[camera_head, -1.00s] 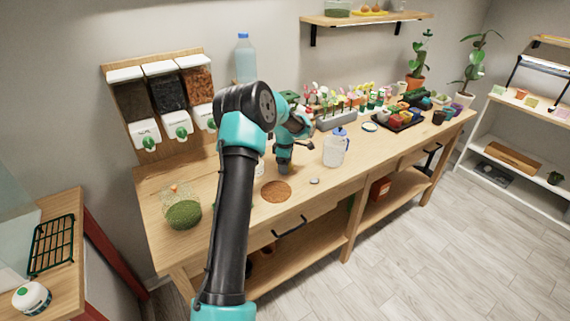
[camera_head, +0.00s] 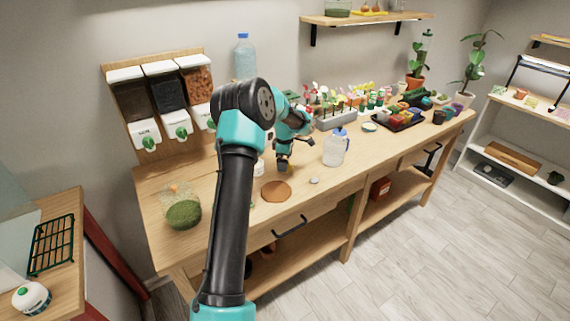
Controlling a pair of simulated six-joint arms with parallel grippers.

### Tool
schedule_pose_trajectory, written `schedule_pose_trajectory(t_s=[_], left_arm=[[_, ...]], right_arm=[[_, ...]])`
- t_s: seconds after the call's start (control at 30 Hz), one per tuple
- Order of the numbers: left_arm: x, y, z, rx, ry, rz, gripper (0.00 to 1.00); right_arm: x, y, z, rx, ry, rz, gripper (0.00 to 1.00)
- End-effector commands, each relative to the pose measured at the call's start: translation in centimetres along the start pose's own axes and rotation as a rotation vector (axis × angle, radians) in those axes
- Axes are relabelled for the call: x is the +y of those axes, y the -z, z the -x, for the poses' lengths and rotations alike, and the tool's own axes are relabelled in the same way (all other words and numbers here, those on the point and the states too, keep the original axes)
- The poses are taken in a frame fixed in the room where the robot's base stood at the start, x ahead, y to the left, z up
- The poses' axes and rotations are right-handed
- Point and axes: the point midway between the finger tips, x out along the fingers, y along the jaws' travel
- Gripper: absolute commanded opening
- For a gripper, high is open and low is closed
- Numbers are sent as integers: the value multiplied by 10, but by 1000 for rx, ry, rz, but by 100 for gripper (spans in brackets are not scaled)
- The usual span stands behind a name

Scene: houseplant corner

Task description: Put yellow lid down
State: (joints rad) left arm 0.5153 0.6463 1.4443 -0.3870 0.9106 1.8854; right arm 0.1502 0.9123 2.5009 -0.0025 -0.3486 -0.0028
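One of my arms comes in from the bottom, left of centre, and I take it as the left one. Its gripper (camera_head: 283,170) points down, low over the middle of the workbench (camera_head: 330,178), behind the round brown mat (camera_head: 276,191). A small patch of yellow, perhaps the yellow lid (camera_head: 285,167), shows at the fingertips. It is too small to tell whether the fingers hold it or are apart from it. My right gripper is not in view.
A clear jug with a blue top (camera_head: 335,148) stands right of the gripper. A glass container of green material (camera_head: 183,213) is at the left. A small pale disc (camera_head: 314,180) lies near the front edge. Dispensers (camera_head: 165,100) and a bottle (camera_head: 244,58) stand behind.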

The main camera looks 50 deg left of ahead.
Motion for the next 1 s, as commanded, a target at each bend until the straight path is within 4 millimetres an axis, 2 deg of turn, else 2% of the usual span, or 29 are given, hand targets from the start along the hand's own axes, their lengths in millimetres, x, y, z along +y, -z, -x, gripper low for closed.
schedule_pose_trajectory(t_s=[0.3,0.5,0.67,1.0], left_arm=[[0,0,61,-1,-4,0,98],[0,0,90,0,-2,0,98],[0,0,101,0,-2,-1,98],[0,0,101,0,0,0,98]], right_arm=[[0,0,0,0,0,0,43],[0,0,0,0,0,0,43],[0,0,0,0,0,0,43],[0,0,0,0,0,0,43]])
